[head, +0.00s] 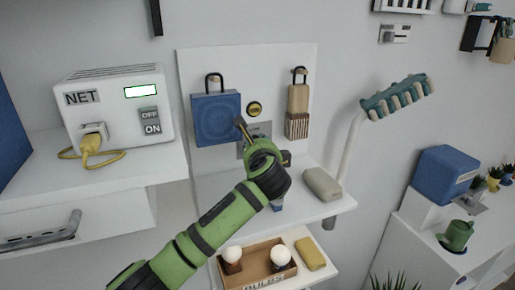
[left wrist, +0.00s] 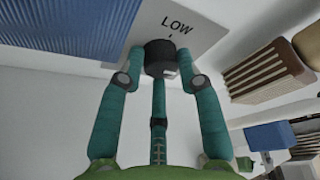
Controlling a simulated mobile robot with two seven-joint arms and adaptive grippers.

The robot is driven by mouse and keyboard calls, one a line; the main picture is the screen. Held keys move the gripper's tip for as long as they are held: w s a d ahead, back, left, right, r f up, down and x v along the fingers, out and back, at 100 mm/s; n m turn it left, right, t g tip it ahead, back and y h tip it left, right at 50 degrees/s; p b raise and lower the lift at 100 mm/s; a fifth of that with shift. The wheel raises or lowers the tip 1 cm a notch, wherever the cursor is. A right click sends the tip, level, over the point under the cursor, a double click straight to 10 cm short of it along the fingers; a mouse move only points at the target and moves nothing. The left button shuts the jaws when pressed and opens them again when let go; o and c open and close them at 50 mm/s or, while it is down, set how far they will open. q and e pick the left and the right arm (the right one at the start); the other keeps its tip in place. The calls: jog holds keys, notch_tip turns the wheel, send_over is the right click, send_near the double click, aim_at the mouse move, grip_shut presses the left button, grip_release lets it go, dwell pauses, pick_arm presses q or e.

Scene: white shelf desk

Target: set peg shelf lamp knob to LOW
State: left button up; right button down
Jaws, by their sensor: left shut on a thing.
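The black knob (left wrist: 160,52) is at the top middle of the left wrist view. It stands on a light grey plate (left wrist: 207,22) with the word LOW and a short tick printed beside it. My left gripper (left wrist: 161,68) has its teal fingers on both sides of the knob and is shut on it. A small light mark shows on the knob's near edge; I cannot tell where its pointer aims. In the head view my left gripper (head: 249,136) is at the grey plate on the white pegboard (head: 330,60) and hides the knob. My right gripper is not in view.
A blue hanging block (head: 215,119) is left of the gripper. A wooden-handled brush (head: 298,105) hangs right. A round yellow-and-black piece (head: 254,108) is above. A beige block (head: 322,184) lies on the shelf. A teal-headed lamp-like stand (head: 398,97) is farther right.

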pick_arm(q)
jog(key=n+b, duration=0.1)
jog(key=b, duration=0.1)
jog(key=n+t+h+b, duration=0.1)
jog(key=n, duration=0.1)
jog(key=shift+f+b, duration=0.3)
jog(key=shift+b, duration=0.05)
jog(key=shift+r+n+t+b, duration=0.25)
jog(key=shift+n+t+b, duration=0.05)
jog(key=shift+n, duration=0.1)
jog(key=shift+r, duration=0.1)
jog(key=o, duration=0.9)
jog(key=shift+o, duration=1.1)
jog(key=s, duration=0.8)
jog(key=s+r, duration=0.1)
jog(key=s, duration=0.2)
jog(key=shift+s+d, duration=0.35)
jog(key=shift+s, duration=0.05)
